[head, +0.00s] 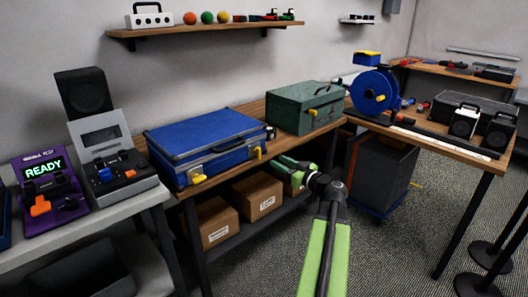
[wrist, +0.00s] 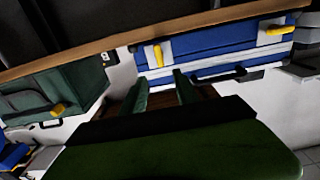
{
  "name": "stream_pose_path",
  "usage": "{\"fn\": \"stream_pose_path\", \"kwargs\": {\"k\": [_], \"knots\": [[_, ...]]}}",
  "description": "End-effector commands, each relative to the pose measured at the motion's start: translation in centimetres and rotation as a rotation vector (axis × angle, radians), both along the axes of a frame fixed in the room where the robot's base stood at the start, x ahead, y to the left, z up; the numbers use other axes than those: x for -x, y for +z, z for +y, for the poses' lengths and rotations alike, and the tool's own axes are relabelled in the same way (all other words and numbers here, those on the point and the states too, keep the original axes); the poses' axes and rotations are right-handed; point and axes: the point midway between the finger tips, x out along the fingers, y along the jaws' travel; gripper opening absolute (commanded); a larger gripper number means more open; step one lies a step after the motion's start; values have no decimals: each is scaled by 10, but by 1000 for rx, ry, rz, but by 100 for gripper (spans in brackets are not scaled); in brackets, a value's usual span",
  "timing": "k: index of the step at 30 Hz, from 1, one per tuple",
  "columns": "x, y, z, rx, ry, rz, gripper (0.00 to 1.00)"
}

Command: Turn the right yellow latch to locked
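The blue case (head: 205,143) lies on the wooden bench and shows upside down in the wrist view (wrist: 215,48). Its right yellow latch (head: 258,153) stands roughly upright on the front; it also shows in the wrist view (wrist: 157,56). Its left yellow latch (head: 197,179) lies roughly level and shows in the wrist view (wrist: 279,30). My gripper (head: 281,166) is to the right of the right latch, in front of the bench edge, apart from it. In the wrist view its two green fingers (wrist: 160,82) stand apart with nothing between them.
A green toolbox (head: 300,107) with its own yellow latch (head: 312,112) stands right of the case. Cardboard boxes (head: 258,195) sit on the shelf below. A blue reel (head: 374,92) stands further right. The purple READY device (head: 48,190) is at left. The floor in front is clear.

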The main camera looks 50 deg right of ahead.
Motion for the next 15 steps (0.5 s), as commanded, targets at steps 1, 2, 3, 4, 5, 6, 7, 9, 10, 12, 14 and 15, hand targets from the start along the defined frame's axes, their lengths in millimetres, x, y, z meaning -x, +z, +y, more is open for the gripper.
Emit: {"fn": "stream_pose_path", "kwargs": {"k": [1,2,3,4,5,6,7,9,10,12,14,15], "knots": [[-16,0,-3,0,4,0,36],[-23,0,-3,0,3,0,36],[-34,0,-4,0,4,0,36],[-41,0,-5,0,3,0,36],[-49,0,-5,0,4,0,36],[-58,0,-5,0,4,1,36],[-65,0,-6,0,3,1,36],[-80,0,-7,0,3,1,36],[-85,0,-7,-1,2,1,36],[-95,0,-8,-1,3,1,36],[-101,0,-8,-1,1,1,36],[-104,0,-9,-1,0,1,36]]}}
